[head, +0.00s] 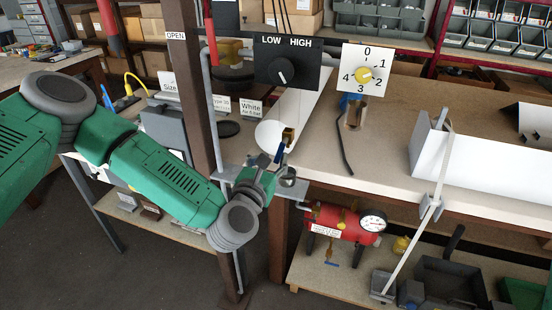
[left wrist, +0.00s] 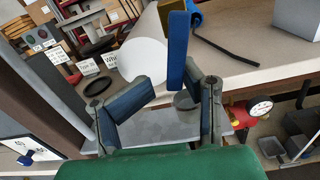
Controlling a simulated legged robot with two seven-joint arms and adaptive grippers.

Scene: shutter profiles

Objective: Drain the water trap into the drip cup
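A brass block (head: 289,134) with a blue lever (head: 279,153) hangs beside the post, above a small grey cup (head: 288,177) on a grey plate. The water trap's body is not clearly seen. In the left wrist view the blue lever (left wrist: 177,52) stands upright below the brass block (left wrist: 172,12), its lower end between my fingertips and nearer the right finger. My left gripper (left wrist: 168,85) is open, its fingers apart; contact with the lever cannot be told. The cup (left wrist: 184,100) is partly hidden behind the right finger. My right gripper is not in view.
A brown post (head: 203,90) rises close beside my left arm. A white roll (head: 290,110) lies on the bench behind the lever. A red tank with a gauge (head: 340,222) is below right. A white profile (head: 490,165) lies on the bench at right.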

